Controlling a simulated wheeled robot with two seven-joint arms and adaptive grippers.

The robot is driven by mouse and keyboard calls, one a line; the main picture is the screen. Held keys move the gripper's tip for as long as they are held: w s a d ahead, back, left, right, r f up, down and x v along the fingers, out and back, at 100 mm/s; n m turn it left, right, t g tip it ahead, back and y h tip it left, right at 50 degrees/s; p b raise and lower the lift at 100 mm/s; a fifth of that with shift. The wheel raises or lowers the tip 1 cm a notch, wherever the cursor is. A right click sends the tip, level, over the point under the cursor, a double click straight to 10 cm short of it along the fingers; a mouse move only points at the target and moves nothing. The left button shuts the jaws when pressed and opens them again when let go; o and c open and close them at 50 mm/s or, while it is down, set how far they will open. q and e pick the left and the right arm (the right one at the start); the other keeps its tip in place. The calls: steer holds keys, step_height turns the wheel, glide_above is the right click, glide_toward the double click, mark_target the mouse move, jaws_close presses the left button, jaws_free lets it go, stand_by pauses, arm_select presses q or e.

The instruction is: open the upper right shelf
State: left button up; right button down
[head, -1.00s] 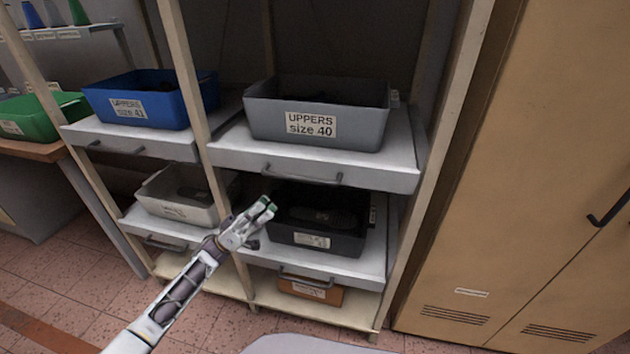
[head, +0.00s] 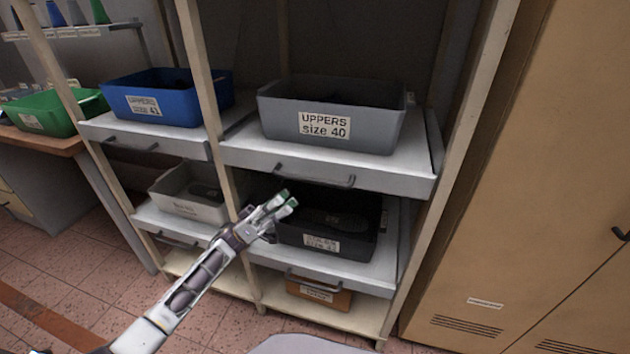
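The upper right shelf (head: 390,180) is a white pull-out board with a dark bar handle (head: 315,175) on its front edge. It looks pushed in between the wooden posts. A grey bin (head: 375,128) labelled "UPPERS size 40" stands on it. My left gripper (head: 284,200) is below and a little left of that handle, apart from it in the picture, in front of the lower black bin. Its green-tipped fingers point up and right and look slightly parted, with nothing seen between them. My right gripper is not in view.
A blue bin (head: 155,105) stands on the upper left shelf. Below are a pale bin (head: 185,205) and a black bin (head: 345,240) on lower shelves, with an orange bin (head: 320,293) at the bottom. A tan cabinet (head: 520,200) stands close on the right.

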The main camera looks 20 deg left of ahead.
mark_target(315, 181)
arm_select(q)
steer(key=x, duration=1.1)
steer(key=shift+d+r+b, duration=0.15)
steer(key=shift+b, duration=0.2)
steer(key=shift+c, duration=0.2)
jaws_close()
